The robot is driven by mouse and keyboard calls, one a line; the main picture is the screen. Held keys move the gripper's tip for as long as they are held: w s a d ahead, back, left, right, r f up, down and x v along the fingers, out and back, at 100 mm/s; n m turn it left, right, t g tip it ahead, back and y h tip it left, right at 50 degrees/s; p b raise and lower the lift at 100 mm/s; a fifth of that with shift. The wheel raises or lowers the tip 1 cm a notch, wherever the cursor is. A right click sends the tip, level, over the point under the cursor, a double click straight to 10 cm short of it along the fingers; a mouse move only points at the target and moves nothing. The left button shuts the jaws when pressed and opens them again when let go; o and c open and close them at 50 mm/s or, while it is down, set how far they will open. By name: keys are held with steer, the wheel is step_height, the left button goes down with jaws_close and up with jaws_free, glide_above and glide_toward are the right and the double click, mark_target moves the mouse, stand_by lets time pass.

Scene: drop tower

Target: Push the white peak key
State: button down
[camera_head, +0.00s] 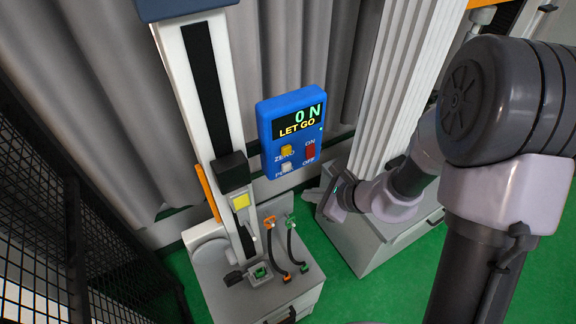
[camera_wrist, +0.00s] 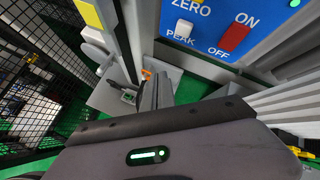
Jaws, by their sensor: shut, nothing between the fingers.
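The white peak key (camera_head: 287,167) is a small pale square on the lower left of the blue meter (camera_head: 291,126), beside the word PEAK. It also shows clearly in the wrist view (camera_wrist: 183,28), under the yellow zero key and left of the red on/off switch (camera_wrist: 235,36). The meter's display reads 0 N and LET GO. My gripper (camera_head: 328,196) is below and right of the key in the head view, apart from the meter. In the wrist view its closed fingers (camera_wrist: 156,88) point forward, below and left of the key, with nothing between them.
The white drop tower (camera_head: 200,90) with its black rail stands left of the meter. Its grey base (camera_head: 225,285) holds hooks and two dark curved cords. A ribbed white column (camera_head: 392,80) stands to the right. A black mesh fence (camera_head: 40,200) is at the left.

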mark_target(286, 167)
steer(key=w+a+p, duration=0.1)
steer(key=w+a, duration=0.3)
steer(key=w, duration=0.1)
steer(key=shift+w, duration=0.4)
steer(key=shift+w, duration=0.1)
stand_by(1.7)
steer(key=shift+w+a, duration=0.2)
steer(key=shift+w, duration=0.05)
steer(key=shift+w+a, duration=0.3)
steer(key=shift+w, duration=0.1)
stand_by(0.7)
steer(key=shift+s+d, duration=0.1)
steer(key=shift+s+d+b, duration=0.4)
steer(key=shift+s+b, duration=0.15)
steer(key=shift+s, duration=0.1)
